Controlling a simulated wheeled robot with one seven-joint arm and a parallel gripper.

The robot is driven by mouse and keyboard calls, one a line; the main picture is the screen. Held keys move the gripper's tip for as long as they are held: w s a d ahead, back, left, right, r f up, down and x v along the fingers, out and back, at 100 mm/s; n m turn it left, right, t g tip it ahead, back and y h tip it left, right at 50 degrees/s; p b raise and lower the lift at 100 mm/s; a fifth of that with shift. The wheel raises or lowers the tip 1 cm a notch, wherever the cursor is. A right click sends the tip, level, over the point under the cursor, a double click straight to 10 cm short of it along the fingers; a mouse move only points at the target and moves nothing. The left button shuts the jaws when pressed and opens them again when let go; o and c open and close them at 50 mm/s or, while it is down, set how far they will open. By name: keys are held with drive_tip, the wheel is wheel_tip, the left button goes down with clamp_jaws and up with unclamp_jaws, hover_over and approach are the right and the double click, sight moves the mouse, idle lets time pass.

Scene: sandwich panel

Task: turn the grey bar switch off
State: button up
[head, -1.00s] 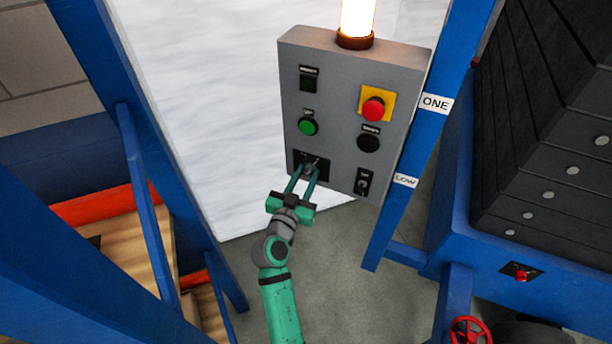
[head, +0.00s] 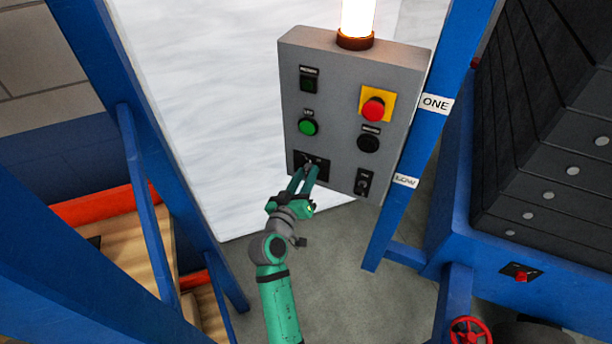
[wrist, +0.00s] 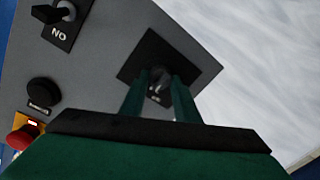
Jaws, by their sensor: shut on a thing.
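The grey bar switch (wrist: 159,88) sits on a black square plate (wrist: 143,52) at the lower left of the grey control panel in the head view. My gripper (head: 306,170) reaches up to it from below. In the wrist view my two green fingers (wrist: 160,98) stand on either side of the bar, and the gripper is shut on it. The wrist view looks rolled against the panel. The fingers partly hide the switch, and the small marks on its plate are too blurred to read.
The grey panel (head: 335,122) also carries a green button (head: 308,127), a red mushroom button (head: 373,109) on yellow, a black button (head: 368,143) and a small toggle switch (head: 363,183). A lit lamp (head: 358,18) stands on top. A blue post (head: 420,130) runs close on the right.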

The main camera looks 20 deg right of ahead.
drive_tip(key=n, duration=0.5)
drive_tip(key=shift+a+g, duration=0.1)
drive_tip(key=shift+g, duration=0.2)
idle(0.4)
drive_tip(key=o, duration=1)
drive_tip(key=shift+o, duration=0.2)
drive_tip(key=f+v, duration=0.1)
drive_tip(key=v, duration=0.9)
drive_tip(key=shift+s+a+r, duration=0.3)
drive_tip(key=shift+r, duration=0.15)
